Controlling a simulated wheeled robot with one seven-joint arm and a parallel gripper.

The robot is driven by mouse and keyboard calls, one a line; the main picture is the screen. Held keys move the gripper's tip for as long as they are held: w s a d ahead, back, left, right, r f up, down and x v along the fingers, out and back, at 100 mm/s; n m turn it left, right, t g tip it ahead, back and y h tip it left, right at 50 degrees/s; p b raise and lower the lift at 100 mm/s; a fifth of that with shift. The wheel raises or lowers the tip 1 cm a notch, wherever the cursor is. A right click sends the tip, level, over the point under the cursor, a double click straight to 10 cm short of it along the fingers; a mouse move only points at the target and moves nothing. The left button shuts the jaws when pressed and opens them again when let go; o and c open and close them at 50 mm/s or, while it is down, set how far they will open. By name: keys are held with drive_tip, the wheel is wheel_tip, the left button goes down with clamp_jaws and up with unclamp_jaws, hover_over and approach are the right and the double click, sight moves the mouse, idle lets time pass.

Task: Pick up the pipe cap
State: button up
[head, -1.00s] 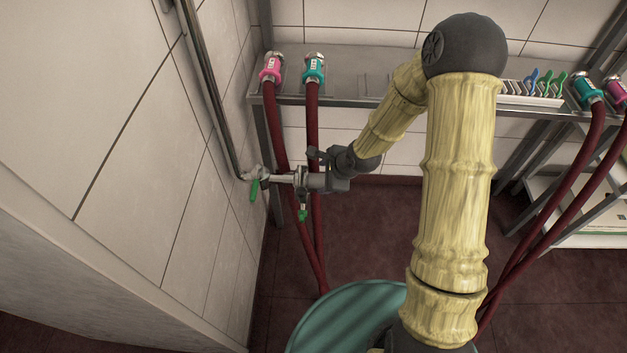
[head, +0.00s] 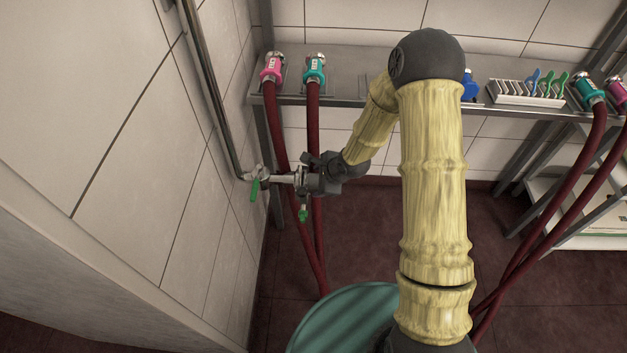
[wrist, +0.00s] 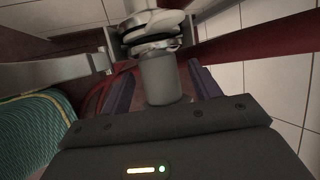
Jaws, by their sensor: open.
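In the wrist view a grey cylindrical piece (wrist: 163,78), which looks like the pipe cap, lies between the two dark fingers of my gripper (wrist: 162,88). A gap shows on at least its right side, and the fingers are open around it. Its far end meets a metal clamp-like fitting (wrist: 150,32). In the head view my gripper (head: 303,179) is at the end of the wall pipe (head: 212,95), beside a fitting with a green handle (head: 255,189). The cap is mostly hidden by the gripper there.
Red hoses with pink (head: 271,69) and teal (head: 315,68) nozzles hang from the metal shelf (head: 350,88), close behind my gripper. A white rack (head: 525,93) stands on the shelf. A teal round drum (head: 340,322) is below. The tiled wall (head: 130,110) is close on the left.

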drive_tip(key=c, duration=1.2)
drive_tip(key=shift+r, duration=0.1)
wheel_tip(320, 180, up, 18)
drive_tip(key=p, duration=0.3)
